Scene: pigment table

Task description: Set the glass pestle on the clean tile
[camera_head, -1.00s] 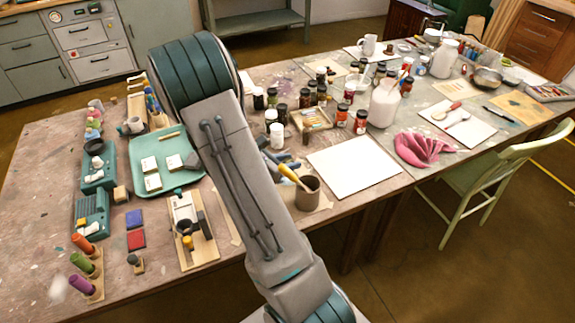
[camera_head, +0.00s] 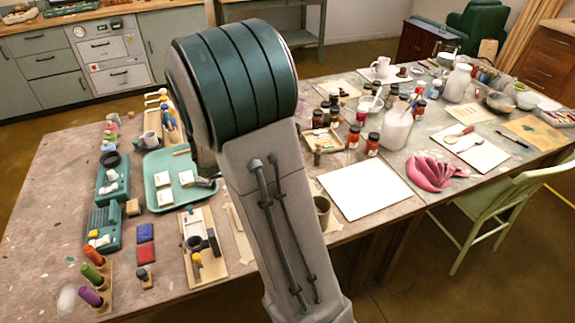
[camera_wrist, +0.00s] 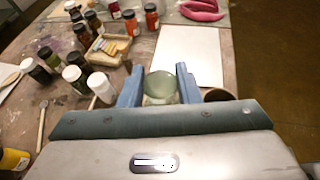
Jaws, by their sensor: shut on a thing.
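My gripper (camera_wrist: 159,84) shows in the wrist view with its two blue fingers on either side of the glass pestle (camera_wrist: 162,88), a pale green, round-topped glass piece. It is shut on the pestle. The pestle's lower part and its height above the table cannot be made out. The clean tile (camera_wrist: 190,52), a blank white square, lies just beyond the fingers in the wrist view. In the head view the clean tile (camera_head: 366,191) lies flat near the table's front edge, right of my arm. My gripper and the pestle are hidden behind my arm there.
A brown cup (camera_head: 322,208) stands between my arm and the tile. Several jars (camera_head: 353,137) and a white bottle (camera_head: 396,128) stand behind the tile. A pink cloth (camera_head: 430,172) lies to its right. A green tray (camera_head: 160,200) is left of my arm.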

